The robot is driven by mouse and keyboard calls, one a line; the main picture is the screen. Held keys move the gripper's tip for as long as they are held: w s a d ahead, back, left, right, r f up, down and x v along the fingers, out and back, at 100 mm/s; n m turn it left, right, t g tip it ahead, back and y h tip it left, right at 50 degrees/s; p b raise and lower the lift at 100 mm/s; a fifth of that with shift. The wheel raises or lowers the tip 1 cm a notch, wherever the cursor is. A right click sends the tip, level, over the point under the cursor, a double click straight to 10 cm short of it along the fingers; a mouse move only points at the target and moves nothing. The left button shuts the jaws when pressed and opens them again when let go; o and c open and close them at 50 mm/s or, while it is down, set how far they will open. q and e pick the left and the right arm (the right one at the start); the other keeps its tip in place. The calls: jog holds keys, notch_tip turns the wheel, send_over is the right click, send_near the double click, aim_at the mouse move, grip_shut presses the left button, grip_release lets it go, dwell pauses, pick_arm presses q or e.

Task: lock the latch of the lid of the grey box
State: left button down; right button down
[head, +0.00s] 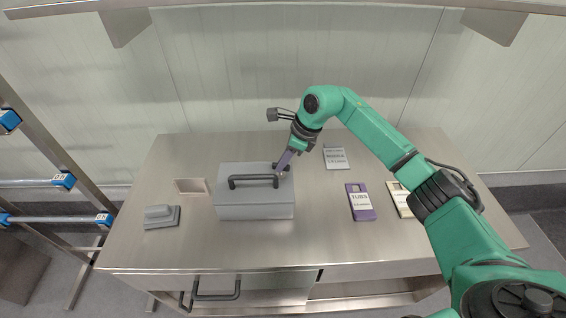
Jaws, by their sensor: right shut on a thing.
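The grey box (254,211) stands on the steel table with its lid (232,171) down and a dark bar handle (253,178) on it. My right gripper (281,168) reaches down to the lid's back right corner. It is shut on a small dark piece there, which looks like the latch (276,166). The fingers and arm partly hide this piece, so I cannot tell its exact position. My left gripper is not in view.
On the steel table (310,245) a grey block on a base (161,216) and a small tray (191,187) lie left of the box. A grey card (336,158), a purple card (360,202) and a cream card (400,199) lie right. A rack (62,181) stands left.

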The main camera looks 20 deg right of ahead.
jog(key=m+t+h+b, duration=0.1)
jog(key=m+b, duration=0.1)
jog(key=m, duration=0.2)
jog(key=shift+s+a+f, duration=0.1)
jog(key=m+t+h+b, duration=0.1)
jog(key=m+b, duration=0.1)
jog(key=m, duration=0.2)
jog(key=shift+a, duration=0.1)
jog(key=m+h+b, duration=0.1)
jog(key=m+b, duration=0.1)
jog(key=m, duration=0.1)
jog(key=shift+a+m+h, duration=0.1)
jog(key=shift+m+h, duration=0.2)
jog(key=shift+m+h+b, duration=0.7)
jog(key=shift+m+b, duration=0.15)
jog(key=shift+m, duration=0.95)
jog(key=shift+a, duration=0.1)
jog(key=c, duration=1.1)
grip_release()
